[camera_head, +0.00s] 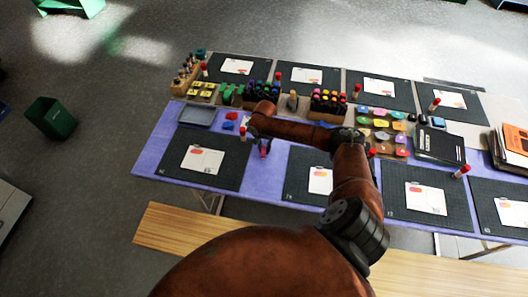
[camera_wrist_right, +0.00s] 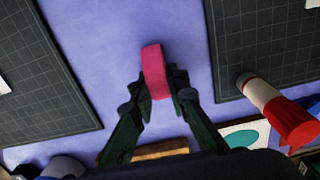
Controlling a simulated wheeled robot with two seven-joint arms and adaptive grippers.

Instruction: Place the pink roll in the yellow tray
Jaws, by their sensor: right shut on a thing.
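The pink roll (camera_wrist_right: 153,70) stands between the fingertips of my right gripper (camera_wrist_right: 160,90) in the right wrist view, with purple cloth behind it. The fingers are shut on its sides. In the head view my right gripper (camera_head: 265,143) reaches over the purple table, and the roll (camera_head: 264,154) shows small just below it. I cannot tell whether the roll touches the cloth. My left gripper is not in view.
Dark mats (camera_head: 231,175) with white papers lie along the table. A red-capped glue stick (camera_wrist_right: 275,108) stands right of the gripper in the right wrist view. Marker holders (camera_head: 262,91), small yellow items (camera_head: 203,88) and black pouches (camera_head: 440,146) crowd the middle. A bench (camera_head: 180,231) stands in front.

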